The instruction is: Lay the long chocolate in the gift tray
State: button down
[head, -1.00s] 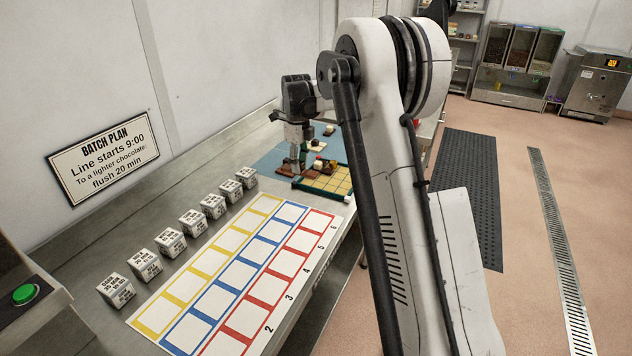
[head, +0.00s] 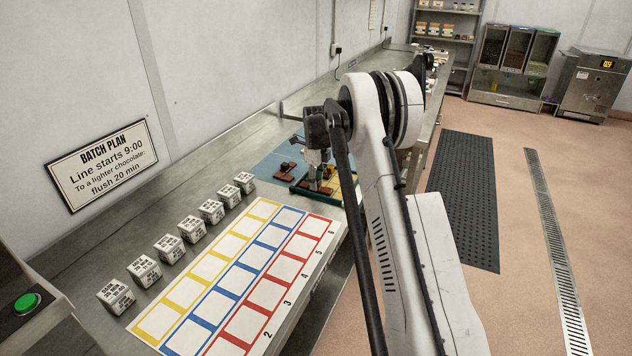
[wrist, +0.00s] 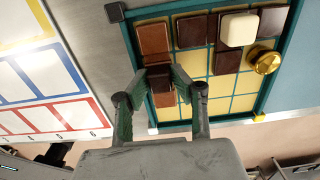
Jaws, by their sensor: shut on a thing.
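My gripper (wrist: 161,74) is shut on the long chocolate (wrist: 153,40), a brown segmented bar running away from me along the left side of the gift tray (wrist: 283,50). The fingers grip the bar around its middle. I cannot tell whether its underside touches the tray floor. The tray has a teal rim and yellow square cells. In the head view, my gripper (head: 321,172) points down over the tray (head: 309,197), and the arm hides part of it.
Dark chocolate pieces (wrist: 192,31), a white piece (wrist: 237,30) and a gold round one (wrist: 263,61) sit in the tray's far part. Brown chocolates (head: 284,169) lie on the blue mat (head: 272,163). A printed grid sheet (head: 240,265) and several lettered cubes (head: 192,229) are nearer.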

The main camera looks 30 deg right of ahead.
jog(key=shift+f, duration=0.2)
jog(key=c, duration=1.5)
grip_release()
jog(key=shift+o, duration=0.2)
jog(key=shift+r, duration=0.2)
